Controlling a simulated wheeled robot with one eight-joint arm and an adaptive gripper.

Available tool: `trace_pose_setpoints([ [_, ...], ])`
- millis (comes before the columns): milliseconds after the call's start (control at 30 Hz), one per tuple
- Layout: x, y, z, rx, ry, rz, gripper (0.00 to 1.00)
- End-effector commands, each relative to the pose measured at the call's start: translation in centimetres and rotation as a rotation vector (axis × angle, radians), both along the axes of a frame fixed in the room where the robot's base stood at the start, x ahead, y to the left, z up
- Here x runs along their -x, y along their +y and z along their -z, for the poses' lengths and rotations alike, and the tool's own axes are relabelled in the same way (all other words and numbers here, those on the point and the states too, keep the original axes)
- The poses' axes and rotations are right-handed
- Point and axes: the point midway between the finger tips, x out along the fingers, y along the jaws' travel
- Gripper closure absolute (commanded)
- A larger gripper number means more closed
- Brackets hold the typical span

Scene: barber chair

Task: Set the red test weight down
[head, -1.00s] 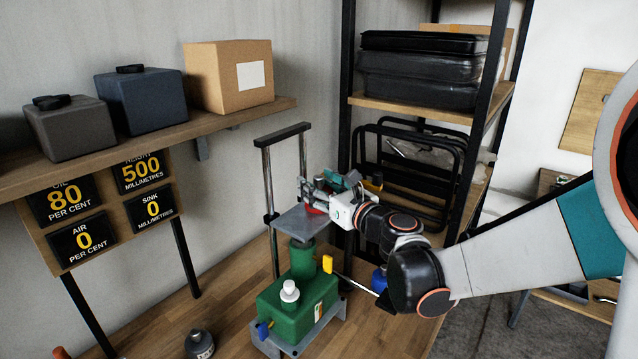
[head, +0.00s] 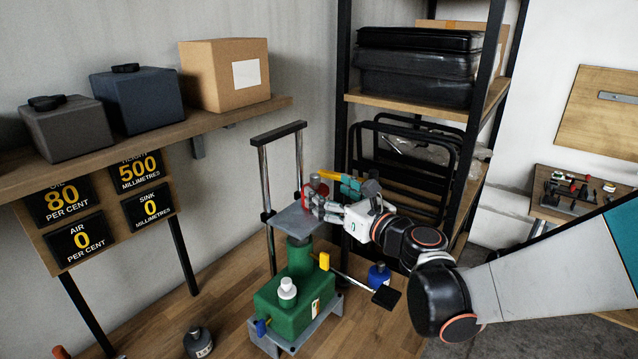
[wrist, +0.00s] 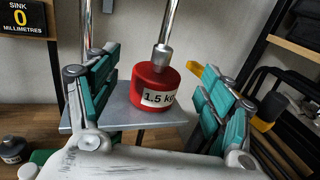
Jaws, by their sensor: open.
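The red test weight (wrist: 155,88), labelled 1.5 kg, has a grey metal knob on top. It stands upright on the grey square plate (wrist: 100,116) in the wrist view. In the head view only a bit of red weight (head: 306,195) shows beside my fingers, above the grey plate (head: 292,222) of the green jack (head: 285,308). My gripper (wrist: 155,96) is open, with teal-padded fingers to the left and right of the weight and gaps on both sides. My gripper (head: 338,194) reaches over the plate's right side in the head view.
The display board (head: 105,215) reads 500 height, 0 sink.

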Motion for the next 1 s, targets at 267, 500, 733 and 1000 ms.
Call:
trace_pose_setpoints([
  [267,4.0,-2.9,-0.1,0.0,0.0,0.003,0.26],
  [500,5.2,-3.6,0.0,0.0,0.0,0.001,0.26],
  [733,4.7,-6.3,-3.6,-0.256,0.071,0.132,0.26],
  [1000,6.6,-16.4,-7.5,-1.18,0.345,0.517,0.26],
])
